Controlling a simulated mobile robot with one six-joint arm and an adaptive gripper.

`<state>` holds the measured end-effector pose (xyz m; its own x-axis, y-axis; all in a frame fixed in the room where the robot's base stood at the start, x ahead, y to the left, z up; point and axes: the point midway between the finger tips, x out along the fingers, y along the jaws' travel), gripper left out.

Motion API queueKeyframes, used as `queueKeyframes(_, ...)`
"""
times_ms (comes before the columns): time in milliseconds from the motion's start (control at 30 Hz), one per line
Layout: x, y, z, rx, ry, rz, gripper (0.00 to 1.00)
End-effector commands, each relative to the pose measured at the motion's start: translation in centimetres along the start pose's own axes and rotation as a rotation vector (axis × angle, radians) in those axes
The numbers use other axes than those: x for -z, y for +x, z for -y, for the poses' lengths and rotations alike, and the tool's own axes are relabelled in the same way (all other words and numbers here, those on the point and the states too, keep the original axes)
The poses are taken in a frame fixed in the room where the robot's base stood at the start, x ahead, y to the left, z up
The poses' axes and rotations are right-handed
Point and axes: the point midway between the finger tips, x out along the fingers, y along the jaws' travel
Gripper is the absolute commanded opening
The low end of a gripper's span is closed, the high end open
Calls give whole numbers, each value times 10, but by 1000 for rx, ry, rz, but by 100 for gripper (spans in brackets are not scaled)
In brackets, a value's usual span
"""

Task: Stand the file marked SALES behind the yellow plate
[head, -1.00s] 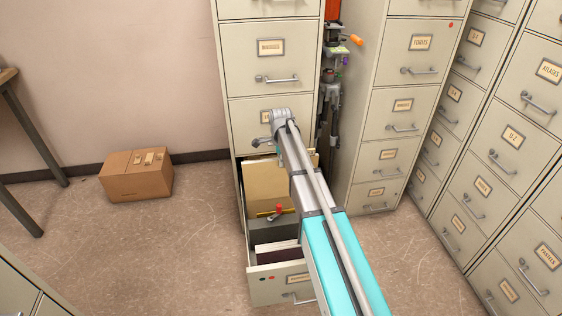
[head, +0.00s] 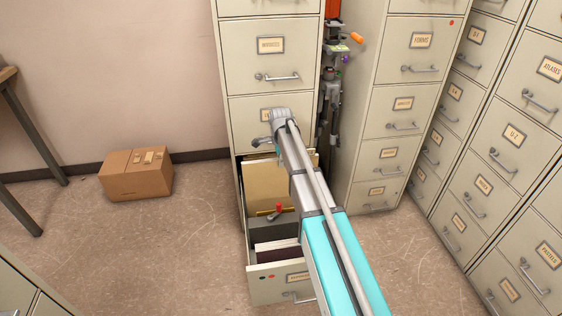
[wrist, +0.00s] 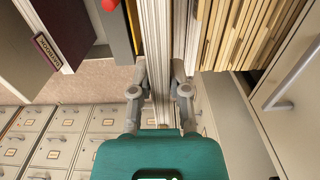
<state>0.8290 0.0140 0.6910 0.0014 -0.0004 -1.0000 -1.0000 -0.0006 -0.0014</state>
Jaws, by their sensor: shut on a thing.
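My gripper (wrist: 158,72) has its two fingers on either side of a pale, ridged, upright file (wrist: 156,40), seen edge-on in the wrist view. Its label does not show, so I cannot read whether it is SALES. The yellow plate (wrist: 133,24) stands just left of the held file in the wrist view, with a red knob (wrist: 109,4) near it. My arm hides the gripper there.
Several manila folders (wrist: 235,35) stand packed to the right in the wrist view. The open bottom drawer (head: 275,292) sits in a beige cabinet. A cardboard box (head: 135,180) lies on the clear floor at left.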

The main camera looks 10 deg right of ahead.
Motion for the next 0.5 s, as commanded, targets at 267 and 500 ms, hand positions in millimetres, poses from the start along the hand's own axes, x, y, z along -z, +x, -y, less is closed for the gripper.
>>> queueKeyframes(267, 0, 0, 0, 0, 0, 0, 0)
queueKeyframes(500, 0, 7, 0, 0, 0, 0, 0)
